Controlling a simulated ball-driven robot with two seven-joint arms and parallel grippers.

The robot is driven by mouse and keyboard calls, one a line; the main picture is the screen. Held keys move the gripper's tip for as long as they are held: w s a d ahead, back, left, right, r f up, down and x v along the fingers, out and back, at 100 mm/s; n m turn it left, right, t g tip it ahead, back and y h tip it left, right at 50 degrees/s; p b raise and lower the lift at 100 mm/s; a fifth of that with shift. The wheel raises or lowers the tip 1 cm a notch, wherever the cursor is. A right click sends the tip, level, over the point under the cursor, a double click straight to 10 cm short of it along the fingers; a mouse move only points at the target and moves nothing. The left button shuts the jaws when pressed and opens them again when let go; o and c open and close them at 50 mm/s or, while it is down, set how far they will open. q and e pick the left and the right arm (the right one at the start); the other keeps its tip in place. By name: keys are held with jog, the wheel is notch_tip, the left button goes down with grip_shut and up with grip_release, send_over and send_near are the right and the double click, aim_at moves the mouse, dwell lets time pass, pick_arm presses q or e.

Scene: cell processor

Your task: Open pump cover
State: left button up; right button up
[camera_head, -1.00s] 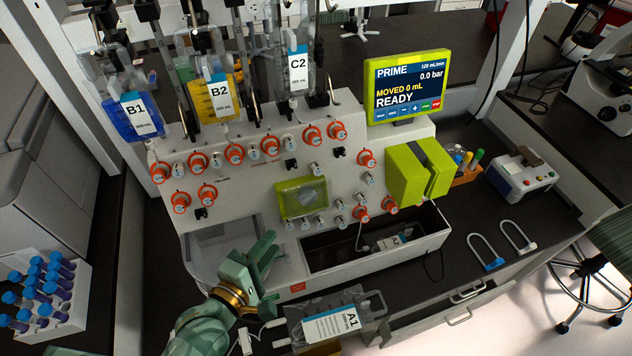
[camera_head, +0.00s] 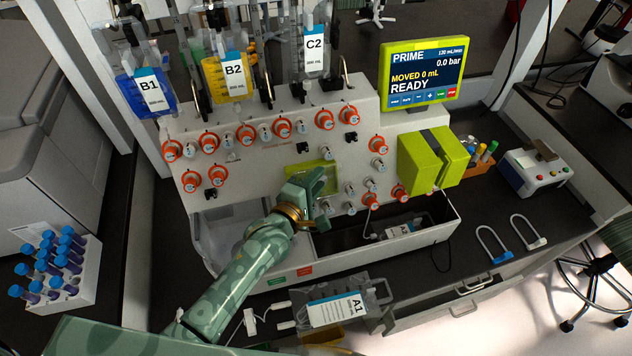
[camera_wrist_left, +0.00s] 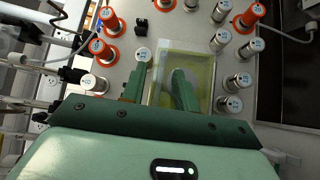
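The pump cover (camera_head: 299,172) looks like a translucent yellow-green box on the front panel of the white machine. In the head view it is partly hidden behind my left gripper (camera_head: 312,187). In the left wrist view the cover (camera_wrist_left: 204,68) lies just ahead of the left gripper (camera_wrist_left: 160,88), with a rounded grey part near it. The two green fingers are apart with nothing clearly held between them. One finger is left of the cover and the other overlaps its front in the picture; I cannot tell whether they touch it. My right gripper is not in view.
Orange-ringed knobs and grey valves surround the cover, including a knob (camera_head: 324,119). A larger yellow-green block (camera_head: 416,165) stands to the right. A screen (camera_head: 421,74) reads PRIME, READY. Below are an open recess (camera_head: 340,240) and bag A1 (camera_head: 335,310).

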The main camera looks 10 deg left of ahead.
pick_arm(q)
grip_shut()
jog(key=shift+s, duration=0.1)
jog(key=shift+s+d+f+m+t+b, duration=0.15)
jog(key=shift+s+f+m+t+b, duration=0.25)
jog(key=shift+b, duration=0.6)
jog(key=s+m+t+h+b, duration=0.1)
jog(key=b, duration=0.1)
jog(key=s+d+f+m+t+b, duration=0.1)
jog(key=m+b, duration=0.1)
jog(key=b, duration=0.1)
jog(key=s+m+t+h+b, duration=0.1)
jog(key=b, duration=0.2)
jog(key=shift+s+d+f+m+h, duration=0.25)
jog(key=shift+f+m+h, duration=0.05)
jog(key=shift+f, duration=0.05)
